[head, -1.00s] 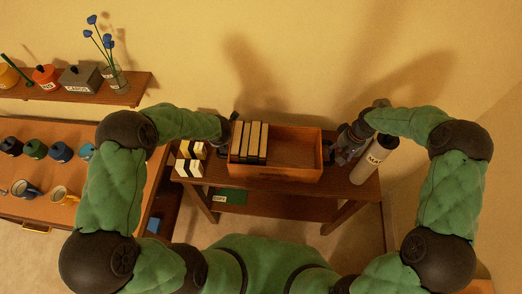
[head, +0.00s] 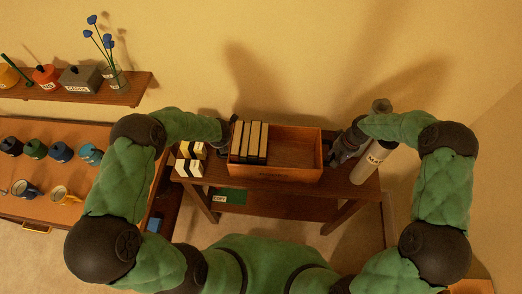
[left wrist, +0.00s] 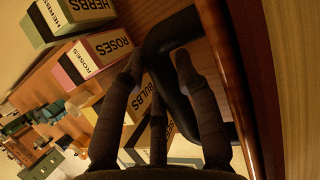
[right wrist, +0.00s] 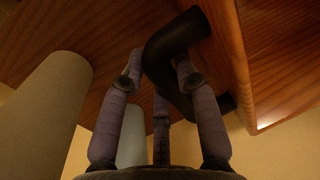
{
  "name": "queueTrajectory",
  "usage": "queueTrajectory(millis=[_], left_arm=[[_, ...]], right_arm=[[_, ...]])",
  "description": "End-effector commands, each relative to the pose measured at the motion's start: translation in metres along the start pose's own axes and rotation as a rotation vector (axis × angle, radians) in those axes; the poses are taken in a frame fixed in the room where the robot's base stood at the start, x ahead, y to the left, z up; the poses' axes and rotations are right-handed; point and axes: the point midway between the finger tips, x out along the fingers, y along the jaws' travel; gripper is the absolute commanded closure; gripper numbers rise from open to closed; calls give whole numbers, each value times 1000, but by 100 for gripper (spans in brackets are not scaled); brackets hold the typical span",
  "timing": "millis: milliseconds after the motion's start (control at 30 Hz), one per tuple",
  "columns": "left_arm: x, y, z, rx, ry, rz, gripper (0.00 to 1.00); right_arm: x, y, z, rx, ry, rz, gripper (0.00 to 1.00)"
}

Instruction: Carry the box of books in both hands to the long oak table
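The box of books (head: 290,174) is an open wooden box on a dark wooden side table; it holds several upright dark books with pale page edges (head: 249,143) at its left. My left gripper (head: 226,130) is at the box's left end. In the left wrist view, its fingers (left wrist: 158,70) are spread around a black handle (left wrist: 168,40). My right gripper (head: 343,148) is at the right end. In the right wrist view, its fingers (right wrist: 160,65) are spread around the other black handle (right wrist: 175,40). The contact of the fingers with the handles is unclear.
The side table (head: 350,187) also bears a pale labelled cylinder (head: 372,163) close by my right gripper and small cartons (head: 189,168) at left. A surface with mugs (head: 90,205) is at left, below a wall shelf (head: 120,92). The wall is close behind.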

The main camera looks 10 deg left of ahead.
Motion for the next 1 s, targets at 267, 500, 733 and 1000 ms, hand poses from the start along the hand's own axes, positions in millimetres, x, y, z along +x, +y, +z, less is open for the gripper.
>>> queueTrajectory(millis=[267, 500, 733, 1000], left_arm=[[-1, 1, 3, -1, -5, 1, 100], [-5, 2, 5, -1, -5, 1, 100], [-15, 4, 9, -1, -6, 1, 100], [-33, 8, 17, -1, -6, 1, 100]], right_arm=[[-1, 0, -2, -2, 4, 1, 100], [-5, -1, -1, -3, 4, 1, 100], [-16, -3, -1, -3, 3, 1, 100], [-35, -6, -1, -4, 3, 1, 100]])
